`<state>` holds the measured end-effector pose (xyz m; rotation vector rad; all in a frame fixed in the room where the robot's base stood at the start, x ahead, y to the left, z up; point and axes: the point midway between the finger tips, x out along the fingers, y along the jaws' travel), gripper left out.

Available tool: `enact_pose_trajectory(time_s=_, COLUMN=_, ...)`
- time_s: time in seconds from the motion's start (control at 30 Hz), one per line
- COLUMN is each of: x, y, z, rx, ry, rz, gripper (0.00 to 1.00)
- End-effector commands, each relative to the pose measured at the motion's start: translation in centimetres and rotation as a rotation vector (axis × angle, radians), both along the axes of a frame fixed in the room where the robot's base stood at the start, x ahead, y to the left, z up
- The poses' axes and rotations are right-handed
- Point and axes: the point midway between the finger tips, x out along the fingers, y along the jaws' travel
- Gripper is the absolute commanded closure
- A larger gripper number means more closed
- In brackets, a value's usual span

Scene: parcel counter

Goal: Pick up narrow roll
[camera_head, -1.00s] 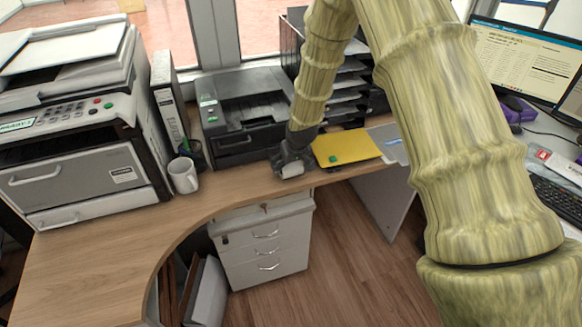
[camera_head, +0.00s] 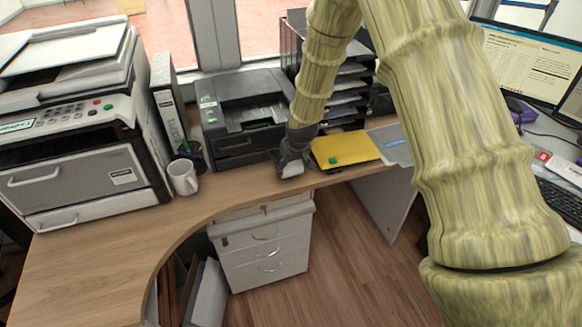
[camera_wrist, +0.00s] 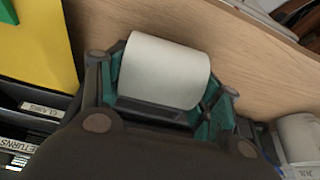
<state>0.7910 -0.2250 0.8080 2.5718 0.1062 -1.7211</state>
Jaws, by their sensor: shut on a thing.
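The narrow roll is a white paper cylinder (camera_wrist: 164,70) between my gripper's fingers in the wrist view, and its small white end also shows in the head view (camera_head: 292,170). My gripper (camera_wrist: 165,100) is shut on it, with a teal-padded finger at each side. In the head view my gripper (camera_head: 293,163) is low at the desk's front edge, between the black printer and the yellow envelope. I cannot tell whether the roll touches the desk.
A yellow envelope (camera_head: 346,148) with a green item (camera_head: 333,160) lies just right of my gripper. A black printer (camera_head: 245,115) stands behind left, and a white mug (camera_head: 183,177) farther left. A black tray rack (camera_head: 350,85) stands behind. The desk's left part (camera_head: 85,270) is clear.

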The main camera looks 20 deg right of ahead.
Motion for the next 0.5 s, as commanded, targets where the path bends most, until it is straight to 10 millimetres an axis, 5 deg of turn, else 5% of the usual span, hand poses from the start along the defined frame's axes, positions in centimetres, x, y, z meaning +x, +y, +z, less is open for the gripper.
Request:
enact_pose_trajectory(time_s=0.23, x=0.1, y=0.0, z=2.5, rx=0.0, ry=-0.003, rz=0.0, gripper=0.64)
enact_pose_trajectory(time_s=0.5, x=-5.3, y=0.5, z=2.7, rx=0.0, ry=0.0, rz=0.001, gripper=0.64)
